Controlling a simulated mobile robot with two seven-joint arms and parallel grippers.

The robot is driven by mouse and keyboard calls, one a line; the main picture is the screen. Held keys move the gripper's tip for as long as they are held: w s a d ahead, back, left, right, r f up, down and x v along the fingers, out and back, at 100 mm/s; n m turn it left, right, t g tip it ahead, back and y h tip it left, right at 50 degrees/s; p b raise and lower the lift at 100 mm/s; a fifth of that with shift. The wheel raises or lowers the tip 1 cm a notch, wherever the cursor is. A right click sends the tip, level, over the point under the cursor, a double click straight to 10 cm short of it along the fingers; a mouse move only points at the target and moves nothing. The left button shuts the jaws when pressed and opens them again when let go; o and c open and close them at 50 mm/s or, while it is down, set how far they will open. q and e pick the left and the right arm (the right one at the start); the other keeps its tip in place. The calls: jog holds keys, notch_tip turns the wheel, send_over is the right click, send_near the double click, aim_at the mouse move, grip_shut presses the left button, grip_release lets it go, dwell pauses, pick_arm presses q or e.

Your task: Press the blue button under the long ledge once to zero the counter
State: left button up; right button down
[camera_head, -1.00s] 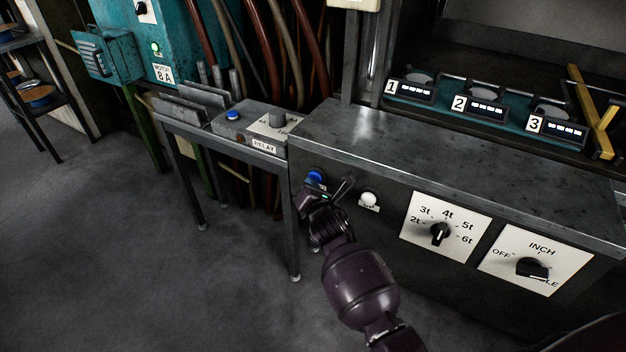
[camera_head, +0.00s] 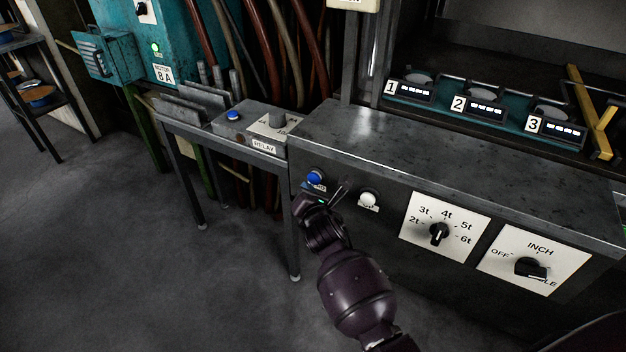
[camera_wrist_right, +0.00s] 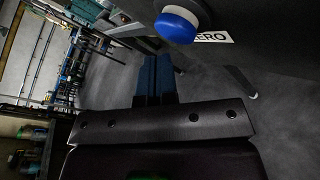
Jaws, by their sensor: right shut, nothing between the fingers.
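The blue button (camera_head: 316,177) is on the front panel under the long grey ledge (camera_head: 450,172), at the panel's left end. In the right wrist view the blue button (camera_wrist_right: 178,25) shows at the top, with a label ending in "ERO" beside it. My right gripper (camera_head: 322,197) is just below the button in the head view, apart from it. In the wrist view its fingers (camera_wrist_right: 156,75) are together and empty, with the button beyond their tips and clear of them. My left gripper is not in view.
A white button (camera_head: 369,199) sits to the right of the blue one, then two dials (camera_head: 439,234) (camera_head: 531,268). Another blue button (camera_head: 233,115) is on the relay box at left. Three numbered displays (camera_head: 485,108) stand behind the ledge. Open floor lies left.

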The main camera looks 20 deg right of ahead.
jog(key=shift+s+a, duration=0.15)
jog(key=s+a, duration=0.1)
jog(key=a, duration=0.1)
jog(key=s+a, duration=0.1)
jog(key=s, duration=0.1)
jog(key=shift+a, duration=0.4)
dwell(0.3)
dwell(0.7)
